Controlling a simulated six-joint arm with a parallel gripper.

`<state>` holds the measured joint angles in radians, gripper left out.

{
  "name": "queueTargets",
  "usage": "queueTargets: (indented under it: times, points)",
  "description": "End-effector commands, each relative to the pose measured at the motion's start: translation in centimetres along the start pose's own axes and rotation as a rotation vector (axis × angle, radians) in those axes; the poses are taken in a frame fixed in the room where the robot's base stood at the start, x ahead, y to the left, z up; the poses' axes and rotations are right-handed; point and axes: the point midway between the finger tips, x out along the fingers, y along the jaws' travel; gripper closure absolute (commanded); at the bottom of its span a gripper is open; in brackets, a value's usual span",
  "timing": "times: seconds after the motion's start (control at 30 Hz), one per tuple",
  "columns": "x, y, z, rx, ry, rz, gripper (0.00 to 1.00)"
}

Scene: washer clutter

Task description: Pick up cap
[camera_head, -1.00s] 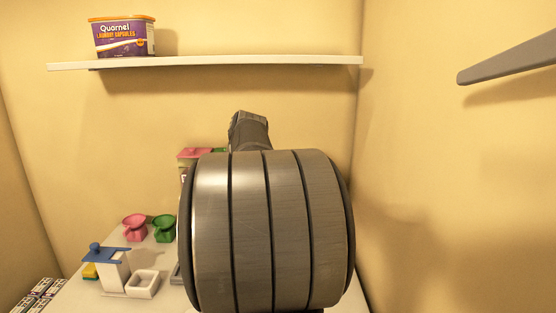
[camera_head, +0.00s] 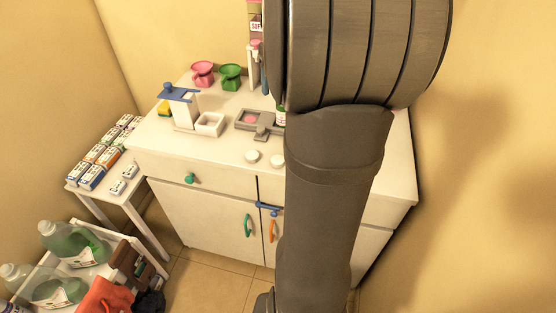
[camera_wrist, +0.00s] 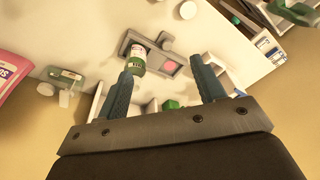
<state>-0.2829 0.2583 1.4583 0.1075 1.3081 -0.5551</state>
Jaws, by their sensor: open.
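Two small white round pieces, cap-like, lie on the white cabinet top: one (camera_head: 252,156) on the left and one (camera_head: 277,161) on the right, close to my arm. I cannot tell for certain which thing is the cap. My gripper (camera_wrist: 160,68) is open, with nothing held between its blue-grey fingers.
A grey tray (camera_head: 243,126) holds a pink piece (camera_wrist: 170,66). A green-and-white jar (camera_wrist: 138,64) stands beside it, close to my left finger. Pink (camera_head: 203,74) and green (camera_head: 230,76) cups and a white box (camera_head: 217,118) stand farther back.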

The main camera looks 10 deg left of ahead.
Motion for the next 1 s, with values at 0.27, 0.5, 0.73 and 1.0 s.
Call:
queueTargets:
  times: [0.27, 0.5, 0.73, 1.0]
  points:
    - [4.2, -3.2, 1.7, -0.67, -0.188, 0.022, 0.37]
    - [5.5, -4.1, 2.5, -0.936, -0.265, 0.012, 0.37]
    - [8.7, -3.8, 3.3, -0.955, -0.273, 0.008, 0.37]
    - [14.3, -3.0, 4.6, -0.953, -0.273, 0.007, 0.37]
